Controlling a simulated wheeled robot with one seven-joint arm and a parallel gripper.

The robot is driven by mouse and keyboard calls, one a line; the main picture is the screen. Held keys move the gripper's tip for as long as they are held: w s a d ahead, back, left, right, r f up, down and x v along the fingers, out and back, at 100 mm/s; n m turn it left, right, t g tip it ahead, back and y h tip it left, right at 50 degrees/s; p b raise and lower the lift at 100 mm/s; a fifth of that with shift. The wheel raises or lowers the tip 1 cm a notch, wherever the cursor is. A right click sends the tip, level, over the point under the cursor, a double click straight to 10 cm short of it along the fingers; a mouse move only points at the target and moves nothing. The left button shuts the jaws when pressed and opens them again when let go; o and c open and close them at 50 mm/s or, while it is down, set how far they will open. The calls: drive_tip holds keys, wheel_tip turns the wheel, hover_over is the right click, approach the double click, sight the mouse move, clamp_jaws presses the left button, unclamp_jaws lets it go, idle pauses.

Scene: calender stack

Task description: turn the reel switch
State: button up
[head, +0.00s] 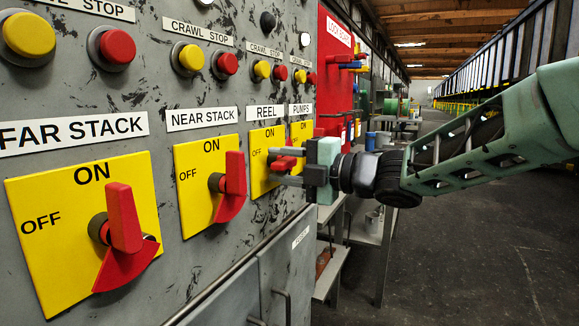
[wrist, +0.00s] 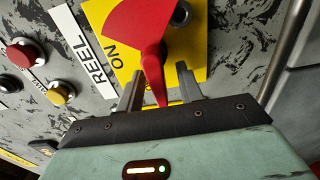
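The reel switch has a yellow plate (head: 261,179) under the REEL label, with ON and OFF marks. In the head view its red handle is largely hidden by my gripper (head: 283,166). The wrist view shows the red handle (wrist: 151,52) close up, its wide fan part at the top and its narrow end pointing down toward my gripper (wrist: 160,92). The two grey fingers stand apart, one on each side of the narrow end. Gaps show between the handle and both fingers, so my gripper is open around it.
The near stack switch (head: 233,185) and far stack switch (head: 123,225) are to the left on the grey panel. The pumps switch plate (head: 302,130) is close on the right. Red and yellow buttons sit above. A red board (head: 331,90) and shelves stand beyond; the aisle floor is open.

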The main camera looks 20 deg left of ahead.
drive_tip(key=shift+d, duration=0.1)
drive_tip(key=s+d, duration=0.1)
drive_tip(key=d, duration=1.6)
drive_tip(key=shift+s, duration=0.15)
